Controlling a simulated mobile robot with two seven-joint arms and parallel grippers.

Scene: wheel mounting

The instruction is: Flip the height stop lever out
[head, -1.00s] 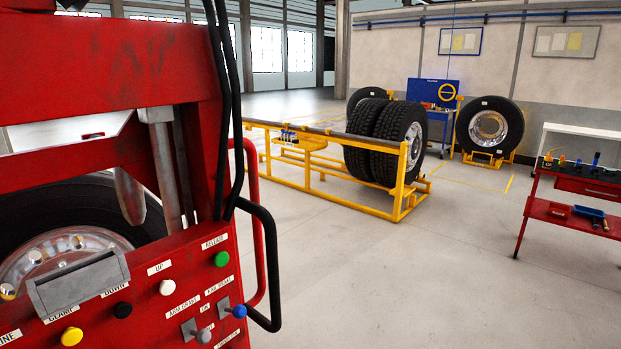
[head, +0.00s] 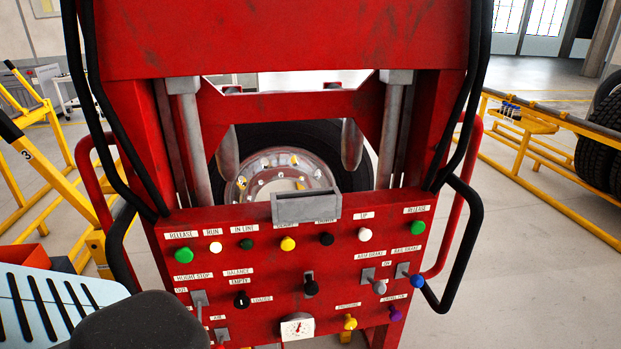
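The height stop lever (head: 199,299) is a small grey lever on a grey plate at the left of the red control panel (head: 262,251). The label HEIGHT STOP is above it and OUT is at its upper left. Its exact tilt is hard to tell at this size. A light-blue slotted part and a dark rounded part of my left arm cover the lower left corner, close to the lever's left side. They hide some of the panel's lower left edge. No fingertips of my left or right gripper show.
The panel carries several coloured knobs, a grey box (head: 306,207), a gauge (head: 297,328) and other levers (head: 375,281). A wheel (head: 282,176) shows behind it. Black handles (head: 463,245) stick out at both sides.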

